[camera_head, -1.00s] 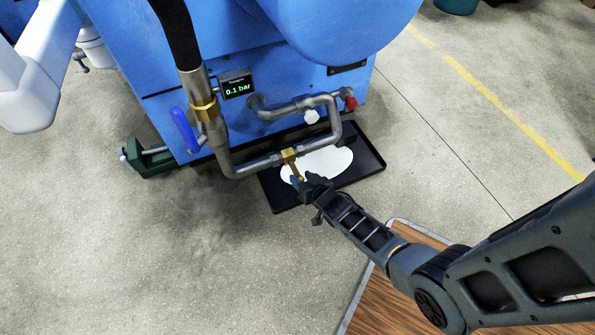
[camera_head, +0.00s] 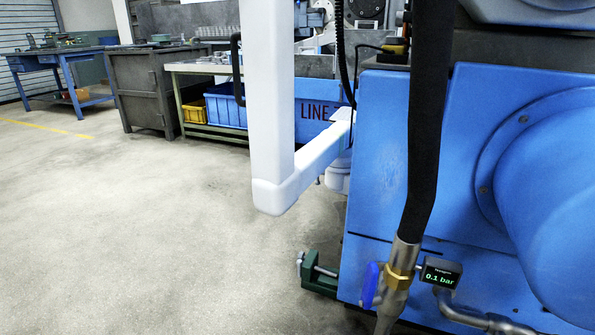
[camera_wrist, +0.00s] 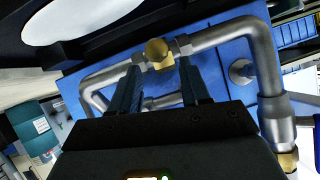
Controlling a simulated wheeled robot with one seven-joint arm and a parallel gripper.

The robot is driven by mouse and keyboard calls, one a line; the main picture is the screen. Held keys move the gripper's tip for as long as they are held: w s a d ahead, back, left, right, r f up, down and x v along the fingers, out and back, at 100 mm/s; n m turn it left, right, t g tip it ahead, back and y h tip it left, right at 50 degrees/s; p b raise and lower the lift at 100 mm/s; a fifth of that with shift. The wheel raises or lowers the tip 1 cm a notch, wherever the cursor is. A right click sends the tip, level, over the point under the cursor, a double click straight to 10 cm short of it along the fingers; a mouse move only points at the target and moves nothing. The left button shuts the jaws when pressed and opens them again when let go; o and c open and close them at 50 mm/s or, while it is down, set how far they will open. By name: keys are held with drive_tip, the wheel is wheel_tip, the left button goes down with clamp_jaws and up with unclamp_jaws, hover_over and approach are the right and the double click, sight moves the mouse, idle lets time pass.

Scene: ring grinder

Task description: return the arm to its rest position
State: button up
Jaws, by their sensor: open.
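My gripper (camera_wrist: 160,72) shows in the wrist view only; its two dark fingers are apart and nothing is held between them. A brass fitting (camera_wrist: 158,52) on the grey pipe (camera_wrist: 215,40) is just beyond the fingertips. I cannot tell whether the fingers touch it. The arm is out of sight in the head view. That view shows the blue machine (camera_head: 460,160), its black hose (camera_head: 428,130) and a gauge (camera_head: 441,274) reading 0.1 bar.
In the wrist view, a dark tray with a white puddle (camera_wrist: 80,18) is at the top left. In the head view, a white column (camera_head: 270,100) and a green clamp-like part (camera_head: 320,278) stand left of the machine. Open floor (camera_head: 130,220) lies further left.

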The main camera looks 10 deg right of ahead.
drive_tip(key=s+a+r+n+t+y, duration=0.1)
drive_tip(key=s+a+r+n+y, duration=0.1)
drive_tip(key=s+a+r, duration=0.55)
drive_tip(key=s+a+r+n+t+y, duration=0.1)
drive_tip(key=s+a+r+n, duration=0.3)
drive_tip(key=r, duration=0.7)
drive_tip(key=s+a+r+n+t+y, duration=0.1)
drive_tip(key=s+a+r+y, duration=0.1)
drive_tip(key=s+a+r, duration=0.7)
wheel_tip(320, 180, up, 44)
drive_tip(key=s+a+n+t+y+p, duration=0.1)
drive_tip(key=p, duration=2.9)
drive_tip(key=shift+s+a+f, duration=0.15)
drive_tip(key=shift+a+f, duration=0.05)
